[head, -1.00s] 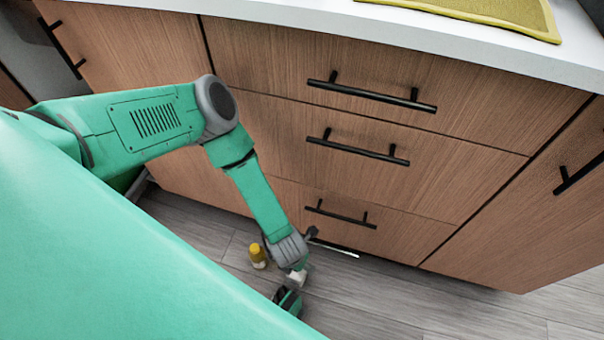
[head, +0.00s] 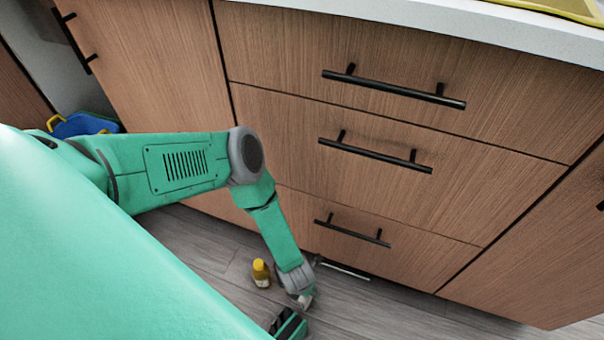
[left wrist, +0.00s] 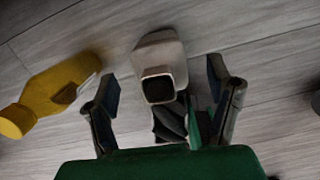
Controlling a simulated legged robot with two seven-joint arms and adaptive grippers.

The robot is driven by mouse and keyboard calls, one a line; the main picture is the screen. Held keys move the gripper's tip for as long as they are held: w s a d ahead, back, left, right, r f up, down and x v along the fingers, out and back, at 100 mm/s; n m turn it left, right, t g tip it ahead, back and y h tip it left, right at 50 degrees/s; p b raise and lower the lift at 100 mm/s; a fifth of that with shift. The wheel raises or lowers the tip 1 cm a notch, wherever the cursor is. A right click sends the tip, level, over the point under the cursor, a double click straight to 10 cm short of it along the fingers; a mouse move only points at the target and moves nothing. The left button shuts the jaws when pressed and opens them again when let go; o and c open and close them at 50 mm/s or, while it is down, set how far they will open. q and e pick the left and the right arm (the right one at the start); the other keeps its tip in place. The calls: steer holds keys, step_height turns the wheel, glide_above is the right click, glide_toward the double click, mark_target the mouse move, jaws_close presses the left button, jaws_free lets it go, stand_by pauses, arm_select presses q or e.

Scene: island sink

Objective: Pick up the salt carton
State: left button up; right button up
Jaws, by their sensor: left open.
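A pale carton (left wrist: 160,58) with a dark square end, which I take to be the salt carton, is on the grey floor in the left wrist view. My left gripper (left wrist: 162,80) is open, with one finger to each side of the carton's near end. The fingers look apart from it, and I see no grip. Dark and green parts just below the carton are hard to make out. In the head view my left arm reaches down to the floor in front of the drawers, and I cannot clearly pick out the carton there. My right gripper is not clearly visible.
A yellow bottle (left wrist: 50,92) lies left of my left gripper in the wrist view; it also shows in the head view (head: 261,273). Wooden drawers (head: 360,195) with black handles stand close behind. A blue container (head: 80,125) is at the far left.

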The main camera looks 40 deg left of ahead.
arm_select(q)
step_height(320, 180, down, 2)
steer(key=shift+w+f+b, duration=0.1)
steer(key=shift+w+b, duration=0.05)
steer(key=shift+b, duration=0.2)
arm_select(e)
steer(key=shift+f, duration=0.7)
arm_select(q)
jaws_close()
